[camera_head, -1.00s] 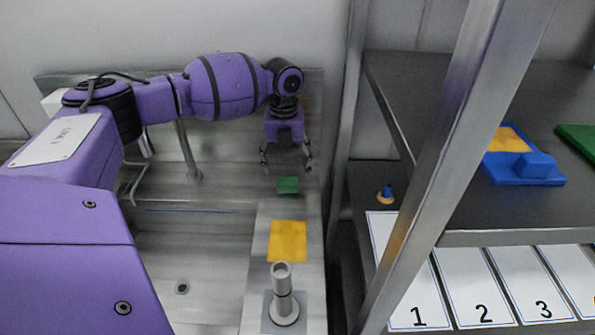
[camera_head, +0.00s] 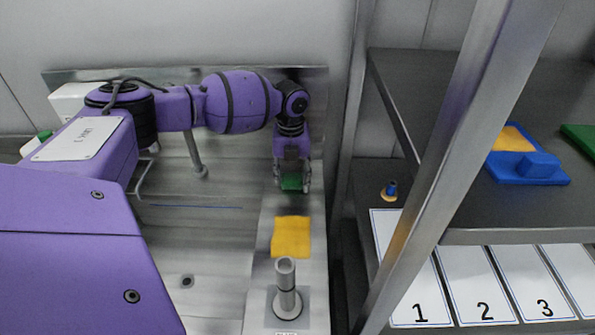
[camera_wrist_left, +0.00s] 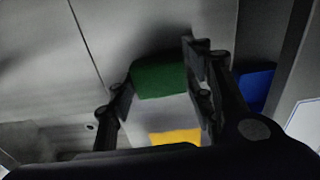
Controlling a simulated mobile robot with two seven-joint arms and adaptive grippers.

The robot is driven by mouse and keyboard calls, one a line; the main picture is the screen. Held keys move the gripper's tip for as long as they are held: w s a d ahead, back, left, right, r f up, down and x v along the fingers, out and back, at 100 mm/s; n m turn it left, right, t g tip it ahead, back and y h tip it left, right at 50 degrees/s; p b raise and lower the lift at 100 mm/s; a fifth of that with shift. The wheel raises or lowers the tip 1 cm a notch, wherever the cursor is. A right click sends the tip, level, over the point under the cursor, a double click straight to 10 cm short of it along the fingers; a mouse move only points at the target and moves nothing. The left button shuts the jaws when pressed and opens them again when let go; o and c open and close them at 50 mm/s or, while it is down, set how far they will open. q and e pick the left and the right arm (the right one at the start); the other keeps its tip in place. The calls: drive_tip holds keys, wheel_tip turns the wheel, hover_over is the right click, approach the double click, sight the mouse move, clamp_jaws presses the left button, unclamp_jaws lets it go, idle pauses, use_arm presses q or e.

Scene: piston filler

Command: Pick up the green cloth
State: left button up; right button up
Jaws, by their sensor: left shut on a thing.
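The green cloth (camera_head: 291,182) is between the fingers of my left gripper (camera_head: 292,186), over the steel ledge right of the sink. In the left wrist view the green cloth (camera_wrist_left: 160,80) shows as a dark green patch between the two fingers of my left gripper (camera_wrist_left: 160,92). My left gripper is shut on it, and the fingers hide its sides. I cannot tell whether the cloth is clear of the ledge. My right gripper is not in view.
A yellow cloth (camera_head: 291,237) lies on the ledge nearer me, with an upright grey metal cylinder (camera_head: 286,290) in front. A steel shelf post (camera_head: 455,150) stands to the right.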

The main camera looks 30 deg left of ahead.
use_arm(q)
drive_tip(key=shift+c, duration=0.2)
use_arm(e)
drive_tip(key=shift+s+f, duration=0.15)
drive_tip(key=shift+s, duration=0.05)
use_arm(q)
drive_tip(key=shift+r, duration=0.1)
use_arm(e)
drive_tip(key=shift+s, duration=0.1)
use_arm(q)
drive_tip(key=shift+r, duration=0.2)
wheel_tip(320, 180, up, 2)
drive_tip(key=shift+r, duration=0.1)
drive_tip(key=s+r+p, duration=0.1)
drive_tip(key=s+r, duration=0.9)
drive_tip(key=s, duration=0.4)
drive_tip(key=shift+d, duration=0.2)
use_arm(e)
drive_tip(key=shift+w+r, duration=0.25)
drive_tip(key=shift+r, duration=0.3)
use_arm(q)
drive_tip(key=shift+r, duration=0.1)
